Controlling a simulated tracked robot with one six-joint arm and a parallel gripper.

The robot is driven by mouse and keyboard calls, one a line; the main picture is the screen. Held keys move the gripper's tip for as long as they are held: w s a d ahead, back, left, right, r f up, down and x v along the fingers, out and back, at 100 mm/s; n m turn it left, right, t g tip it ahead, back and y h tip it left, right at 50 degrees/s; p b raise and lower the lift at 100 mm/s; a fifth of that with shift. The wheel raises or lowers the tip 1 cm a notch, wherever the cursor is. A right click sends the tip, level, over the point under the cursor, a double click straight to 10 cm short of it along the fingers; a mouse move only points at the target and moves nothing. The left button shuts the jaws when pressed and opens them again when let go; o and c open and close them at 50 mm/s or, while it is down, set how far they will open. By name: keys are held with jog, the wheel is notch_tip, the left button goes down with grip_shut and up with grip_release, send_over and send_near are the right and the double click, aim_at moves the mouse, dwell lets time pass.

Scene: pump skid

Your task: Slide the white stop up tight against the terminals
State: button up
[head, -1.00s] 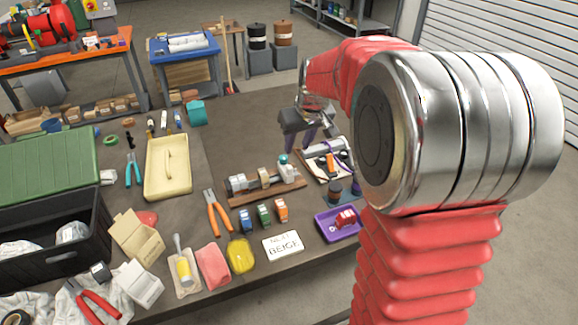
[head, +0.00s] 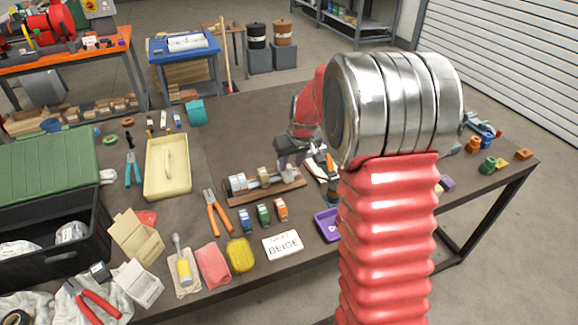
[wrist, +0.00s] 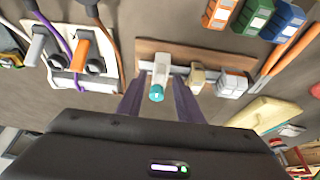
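The white stop (wrist: 161,72) with a teal screw sits on a metal rail along a wooden board (wrist: 150,46). A beige block (wrist: 197,76) stands beside it, with a gap between. The grey-white terminals (wrist: 232,82) are beyond the beige block, with another gap. In the head view the terminals (head: 237,184) are at the left of the rail and the beige block (head: 263,174) is in the middle. My gripper (wrist: 160,88) is open, its purple fingers on either side of the stop; contact cannot be told. In the head view my gripper (head: 285,160) largely hides the stop.
Blue (head: 245,219), green (head: 263,215) and orange (head: 281,209) blocks stand in front of the board, near a "BEIGE" card (head: 283,246). Orange-handled pliers (head: 216,213) lie left. A wired panel (wrist: 72,62) flanks the board. The table behind the board is clear.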

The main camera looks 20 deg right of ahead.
jog(key=shift+x, duration=1.2)
grip_shut()
